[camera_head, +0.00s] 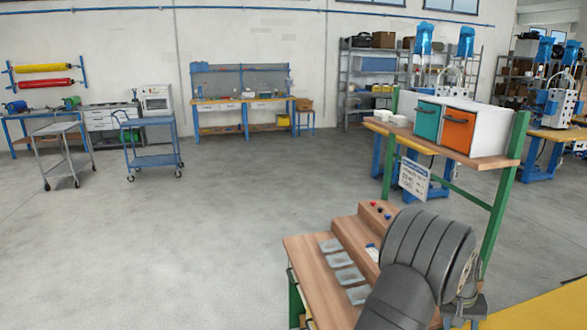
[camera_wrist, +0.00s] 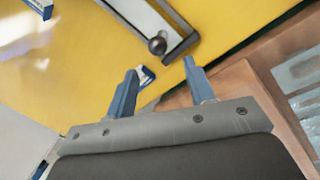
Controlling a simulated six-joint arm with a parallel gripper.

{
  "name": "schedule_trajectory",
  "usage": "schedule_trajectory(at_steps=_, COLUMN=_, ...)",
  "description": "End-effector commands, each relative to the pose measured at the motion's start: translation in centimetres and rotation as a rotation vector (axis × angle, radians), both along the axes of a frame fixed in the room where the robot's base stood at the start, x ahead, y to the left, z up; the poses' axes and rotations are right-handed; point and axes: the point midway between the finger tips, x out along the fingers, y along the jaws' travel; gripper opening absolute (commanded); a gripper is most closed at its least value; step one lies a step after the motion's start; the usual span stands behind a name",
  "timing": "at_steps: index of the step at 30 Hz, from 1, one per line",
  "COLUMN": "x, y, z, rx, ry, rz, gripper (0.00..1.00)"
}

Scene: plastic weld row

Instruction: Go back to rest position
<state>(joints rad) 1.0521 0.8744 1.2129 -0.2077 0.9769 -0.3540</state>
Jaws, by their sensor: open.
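In the wrist view my gripper (camera_wrist: 158,88) has its two blue fingers apart, with nothing held between them. It is over the border of a yellow surface (camera_wrist: 230,25) and a wooden bench top. A small blue and white piece (camera_wrist: 145,76) lies on the yellow surface beside the left finger; I cannot tell whether they touch. In the head view my dark grey arm covers the bench's right part, and the fingertips are hidden there.
The wooden bench (camera_head: 310,290) carries several clear trays (camera_head: 345,274) and a raised step with small coloured parts. A grey frame with a black knob (camera_wrist: 157,45) lies ahead of the fingers. A shelf with a teal box (camera_head: 427,120) and an orange box (camera_head: 459,131) stands behind.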

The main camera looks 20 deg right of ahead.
Motion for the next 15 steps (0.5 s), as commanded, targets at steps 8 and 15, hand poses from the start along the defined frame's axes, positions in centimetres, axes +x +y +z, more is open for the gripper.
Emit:
schedule_trajectory(at_steps=8, x=-0.6, y=-0.8, z=-5.0, rx=0.001, ry=0.001, rz=-0.001, gripper=0.49)
schedule_trajectory(at_steps=15, x=-0.8, y=-1.2, z=-6.8, rx=-0.001, ry=0.0, rz=-0.001, gripper=0.49)
